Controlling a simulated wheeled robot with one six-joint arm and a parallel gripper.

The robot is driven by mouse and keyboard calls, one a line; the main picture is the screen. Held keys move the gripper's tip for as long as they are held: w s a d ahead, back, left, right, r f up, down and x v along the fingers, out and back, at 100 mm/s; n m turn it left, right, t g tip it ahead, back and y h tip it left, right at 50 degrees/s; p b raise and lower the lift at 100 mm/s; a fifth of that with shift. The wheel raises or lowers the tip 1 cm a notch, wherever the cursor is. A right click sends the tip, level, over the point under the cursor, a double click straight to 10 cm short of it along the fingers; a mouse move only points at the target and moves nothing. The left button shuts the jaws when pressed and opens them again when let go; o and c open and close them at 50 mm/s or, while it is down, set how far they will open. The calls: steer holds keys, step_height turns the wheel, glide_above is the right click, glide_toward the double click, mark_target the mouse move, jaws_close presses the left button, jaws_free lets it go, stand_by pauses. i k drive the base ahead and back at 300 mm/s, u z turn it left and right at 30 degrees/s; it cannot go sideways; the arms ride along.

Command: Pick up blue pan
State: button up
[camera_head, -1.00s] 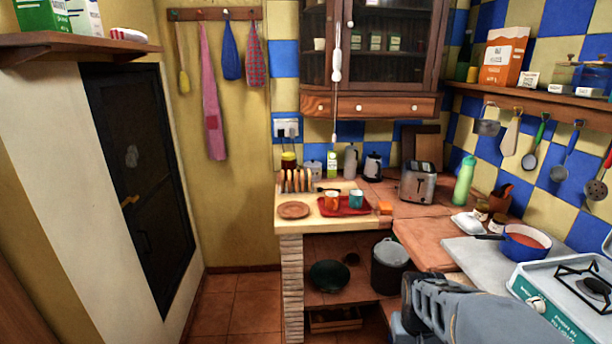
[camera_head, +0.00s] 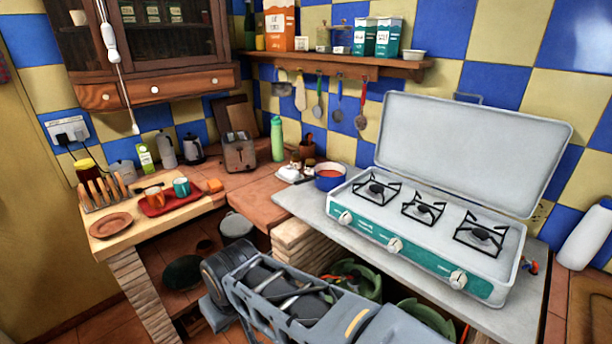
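The blue pan (camera_head: 331,177) stands upright on the grey counter slab, just left of the camping stove. Reddish-orange contents show inside it. Its dark handle points left, toward the small jars. My arm crosses the bottom middle of the head view, in front of and below the counter, well apart from the pan. No gripper fingertips can be made out, so I cannot see whether it is open or shut.
The open-lidded camping stove (camera_head: 437,230) is close right of the pan. Small jars (camera_head: 309,167) and a white dish (camera_head: 290,174) are close left. A toaster (camera_head: 239,155) and green bottle (camera_head: 277,140) stand behind. Utensils hang above under the shelf (camera_head: 345,66).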

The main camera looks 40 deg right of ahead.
mark_target(328, 176)
steer(key=z, duration=1.6)
steer(key=k, duration=0.6)
steer(key=u, duration=0.75)
steer(key=i, duration=0.85)
steer(key=u, duration=0.6)
steer(key=i, duration=1.2)
steer(key=z, duration=0.35)
